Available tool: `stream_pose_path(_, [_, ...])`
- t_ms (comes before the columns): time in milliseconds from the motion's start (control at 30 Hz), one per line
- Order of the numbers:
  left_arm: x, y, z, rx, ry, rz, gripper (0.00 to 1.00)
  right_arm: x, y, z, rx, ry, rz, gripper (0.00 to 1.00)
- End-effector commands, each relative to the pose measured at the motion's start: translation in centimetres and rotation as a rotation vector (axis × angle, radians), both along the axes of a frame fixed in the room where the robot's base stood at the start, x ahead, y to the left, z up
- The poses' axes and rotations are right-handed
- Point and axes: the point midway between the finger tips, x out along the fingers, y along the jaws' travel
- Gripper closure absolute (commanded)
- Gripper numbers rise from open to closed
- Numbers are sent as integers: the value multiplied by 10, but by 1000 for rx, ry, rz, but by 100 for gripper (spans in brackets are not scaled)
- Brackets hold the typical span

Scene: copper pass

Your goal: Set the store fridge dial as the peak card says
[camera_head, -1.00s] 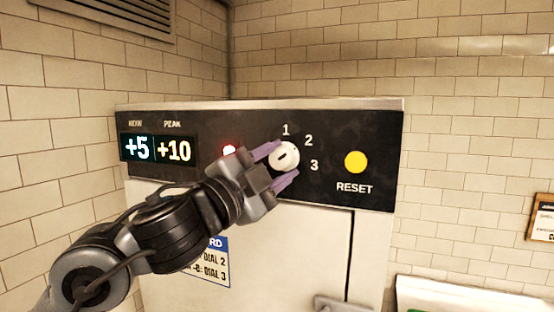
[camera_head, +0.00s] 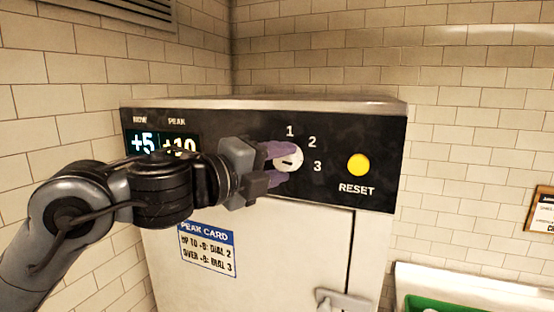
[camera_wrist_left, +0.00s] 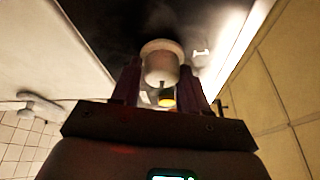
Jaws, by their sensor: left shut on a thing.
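The white dial (camera_head: 290,158) sits on the black panel of the store fridge, with the numbers 1, 2 and 3 around its upper right side. A short dark mark on its face lies nearly level; which number it points to is unclear. My left gripper (camera_head: 281,163) is shut on the dial, purple fingers on either side. In the left wrist view the dial (camera_wrist_left: 161,65) sits between the fingertips. The peak card (camera_head: 207,249) has one line ending in DIAL 2 and one in DIAL 3. The display (camera_head: 140,143) reads +5 and +10, its lower part hidden.
A yellow RESET button (camera_head: 358,165) is right of the dial. A door handle (camera_head: 342,301) is below. A green tray (camera_head: 440,304) stands at the lower right and a framed notice (camera_head: 541,212) hangs on the tiled wall.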

Motion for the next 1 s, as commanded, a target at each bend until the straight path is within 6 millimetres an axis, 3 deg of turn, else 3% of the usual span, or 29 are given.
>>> stream_pose_path(667, [0,-2,2,59,-27,-1,86,0,0,4,0,0,0,100])
stream_pose_path(700, [0,-2,2,59,-27,-1,53,0,0,4,0,0,0,100])
stream_pose_path(833, [1,-2,0,60,-26,-1,34,0,0,4,0,0,0,100])
stream_pose_path(1000, [0,-2,-1,62,-25,-1,34,0,0,4,-1,0,1,100])
